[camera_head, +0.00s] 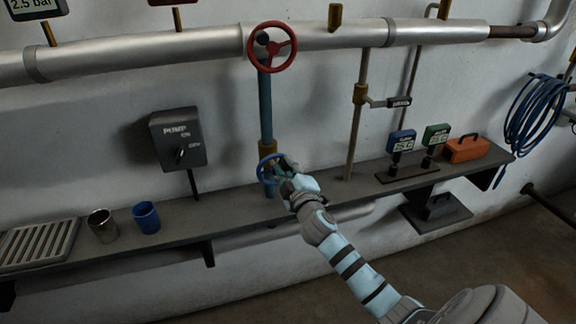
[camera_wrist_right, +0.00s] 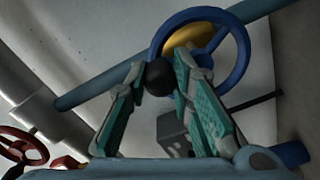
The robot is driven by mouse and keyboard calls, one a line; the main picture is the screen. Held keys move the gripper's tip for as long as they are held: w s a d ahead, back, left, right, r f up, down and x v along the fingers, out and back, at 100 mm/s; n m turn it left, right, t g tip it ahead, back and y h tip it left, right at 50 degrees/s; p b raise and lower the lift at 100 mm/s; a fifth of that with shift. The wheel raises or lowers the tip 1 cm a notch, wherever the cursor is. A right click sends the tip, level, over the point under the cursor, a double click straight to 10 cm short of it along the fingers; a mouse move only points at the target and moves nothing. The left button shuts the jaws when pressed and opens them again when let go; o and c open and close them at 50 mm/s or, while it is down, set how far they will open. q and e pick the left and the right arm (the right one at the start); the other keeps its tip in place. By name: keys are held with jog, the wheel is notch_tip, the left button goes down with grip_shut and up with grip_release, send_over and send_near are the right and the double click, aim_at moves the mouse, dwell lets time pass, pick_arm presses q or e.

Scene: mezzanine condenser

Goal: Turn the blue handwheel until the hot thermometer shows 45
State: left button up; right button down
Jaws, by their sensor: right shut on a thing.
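The blue handwheel (camera_head: 261,172) is on the vertical blue pipe just above the shelf. It also shows in the right wrist view (camera_wrist_right: 241,55), with a brass-coloured part behind its spokes. My right gripper (camera_head: 282,169) reaches it from the front right and hides part of its rim. In the right wrist view my right gripper (camera_wrist_right: 160,67) has its fingers on either side of the wheel's black knob (camera_wrist_right: 160,78), shut on it. A red-framed display (camera_head: 172,2) is cut off at the top edge, so its reading is hidden. My left gripper is out of view.
A red handwheel (camera_head: 292,47) sits above on the same blue pipe. The dark shelf (camera_head: 240,206) carries a blue cup (camera_head: 146,217), a metal cup (camera_head: 102,226), small blue (camera_head: 402,141) and green (camera_head: 436,134) displays and an orange toolbox (camera_head: 467,149). A pump switch box (camera_head: 177,138) hangs left.

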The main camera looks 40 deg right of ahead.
jog(key=c, duration=1.4)
grip_release()
jog(key=v, duration=1.2)
